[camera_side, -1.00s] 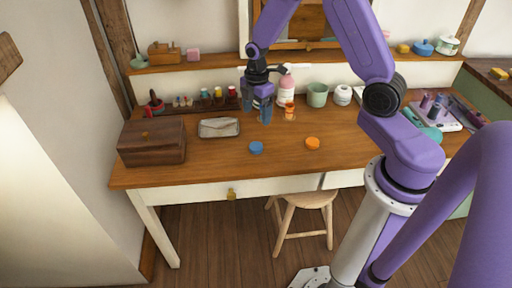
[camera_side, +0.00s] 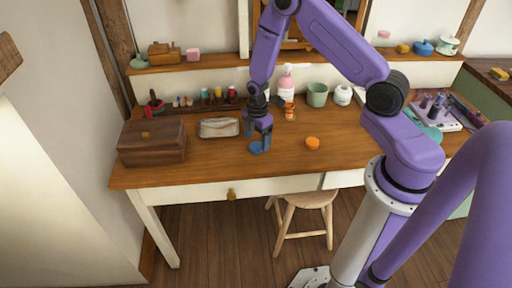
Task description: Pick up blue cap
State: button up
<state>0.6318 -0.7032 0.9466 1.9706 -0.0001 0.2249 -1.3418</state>
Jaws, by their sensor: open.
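The blue cap (camera_side: 255,148) lies on the wooden desk (camera_side: 215,171), left of the orange cap. My gripper (camera_side: 259,141) points down at the blue cap, with its fingers low near the desk top. The fingers are open and partly cover the cap. I cannot tell whether the fingers touch it.
An orange cap (camera_side: 312,143) lies to the right. A small tray (camera_side: 219,127) and a brown wooden box (camera_side: 152,141) stand to the left. Behind are a pink bottle (camera_side: 286,86), a green cup (camera_side: 317,95) and an orange bottle (camera_side: 290,112). The front desk strip is clear.

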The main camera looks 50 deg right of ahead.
jog(key=shift+f, duration=1.1)
jog(key=shift+c, duration=0.3)
jog(key=c, duration=1)
jog(key=shift+r, duration=0.15)
jog(key=shift+c, duration=0.2)
